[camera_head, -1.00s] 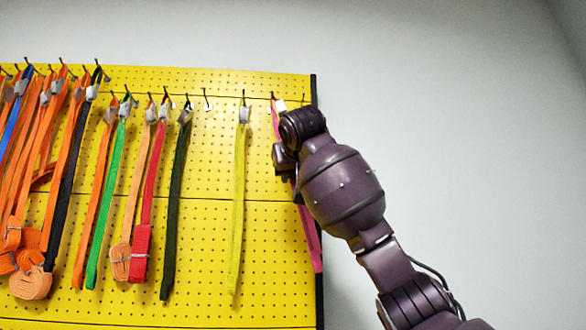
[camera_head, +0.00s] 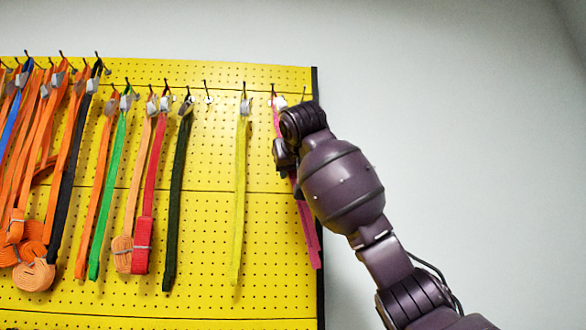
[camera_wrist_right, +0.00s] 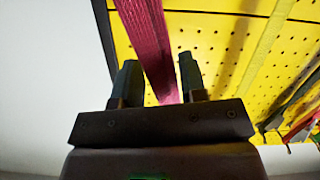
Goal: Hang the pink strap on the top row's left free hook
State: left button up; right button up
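The pink strap (camera_head: 307,222) hangs from a hook near the right edge of the yellow board, its white-grey top end (camera_head: 279,102) at the hook. My right gripper (camera_head: 280,158) is at the strap's upper part, below the hook; my wrist hides some of the strap. In the right wrist view the strap (camera_wrist_right: 150,40) runs between the two fingers of my right gripper (camera_wrist_right: 160,80), which stand apart with a gap showing beside it. An empty hook (camera_head: 206,92) is between the dark green and yellow straps. Another hook (camera_head: 303,92) by the right edge looks empty. My left gripper is not in view.
The yellow strap (camera_head: 239,190) hangs left of the pink one. Dark green (camera_head: 175,200), red (camera_head: 152,190), green (camera_head: 107,190) and several orange straps crowd the left. The board's dark right edge (camera_head: 317,290) borders a bare pale wall (camera_head: 460,120).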

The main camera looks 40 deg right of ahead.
jog(key=o, duration=0.3)
jog(key=shift+o, duration=0.2)
jog(key=b+v, duration=0.2)
jog(key=v, duration=0.9)
jog(key=shift+w, duration=0.1)
